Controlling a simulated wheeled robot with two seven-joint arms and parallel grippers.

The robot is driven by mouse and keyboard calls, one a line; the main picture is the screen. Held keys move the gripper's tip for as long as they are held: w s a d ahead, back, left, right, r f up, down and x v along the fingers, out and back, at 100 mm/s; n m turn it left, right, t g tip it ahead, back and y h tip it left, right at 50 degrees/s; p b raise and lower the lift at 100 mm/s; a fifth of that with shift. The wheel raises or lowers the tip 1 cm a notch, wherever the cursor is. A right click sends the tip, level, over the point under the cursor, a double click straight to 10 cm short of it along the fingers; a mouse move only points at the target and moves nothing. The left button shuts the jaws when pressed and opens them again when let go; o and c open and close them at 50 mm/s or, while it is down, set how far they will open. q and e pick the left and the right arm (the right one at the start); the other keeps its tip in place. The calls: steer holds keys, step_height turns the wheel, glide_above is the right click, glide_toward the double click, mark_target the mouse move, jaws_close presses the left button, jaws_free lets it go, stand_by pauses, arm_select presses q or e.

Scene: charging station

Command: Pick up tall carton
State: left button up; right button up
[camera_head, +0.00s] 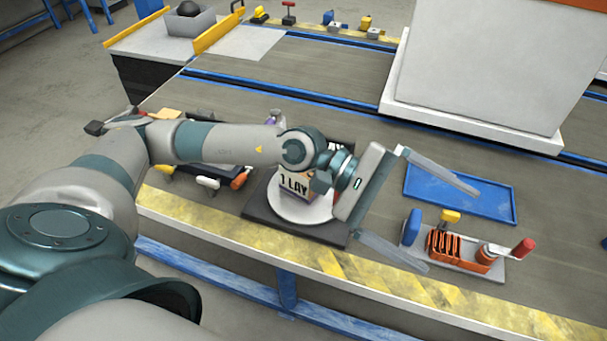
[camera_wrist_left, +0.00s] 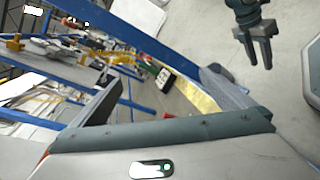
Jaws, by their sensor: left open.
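A carton (camera_head: 297,187) with dark lettering on a pale side stands upright on a round white plate (camera_head: 290,213). My left wrist hides its upper and right parts, so I cannot tell its full height. My left gripper (camera_head: 452,232) is open and empty, to the right of the carton, with its fingers pointing right and away from it. Its spread fingers also show in the left wrist view (camera_wrist_left: 160,88), with no carton between them. My right gripper (camera_wrist_left: 255,45) shows at the top right of the wrist view, fingers apart and empty.
A blue tray (camera_head: 459,194) lies right of my left gripper. A large white block (camera_head: 480,80) fills the back right. Tools (camera_head: 210,182) lie left of the plate, under my arm.

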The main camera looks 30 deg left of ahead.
arm_select(q)
steer(key=w+a+f+m+t+y, duration=0.1)
steer(key=w+a+f+m+y, duration=0.25)
steer(key=a, duration=0.45)
steer(key=w+a+f+m+y, duration=0.25)
steer(key=a+f+y, duration=0.25)
steer(key=a, duration=0.3)
steer(key=w+a+m+t+y, duration=0.2)
steer(key=a+y, duration=0.5)
steer(key=a, duration=1.2)
steer(key=shift+w+r+m, duration=0.45)
steer(key=shift+w+m, duration=0.05)
steer(key=shift+w, duration=0.45)
arm_select(e)
steer(key=shift+w+a+f+t, duration=0.3)
steer(key=shift+a+f, duration=0.2)
steer(key=shift+a, duration=0.15)
arm_select(q)
steer(key=x, duration=1.2)
steer(key=shift+w, duration=0.15)
steer(key=shift+f, duration=0.1)
arm_select(e)
steer(key=shift+w+a+y, duration=0.15)
steer(key=shift+a+y, duration=0.15)
steer(key=shift+a, duration=0.05)
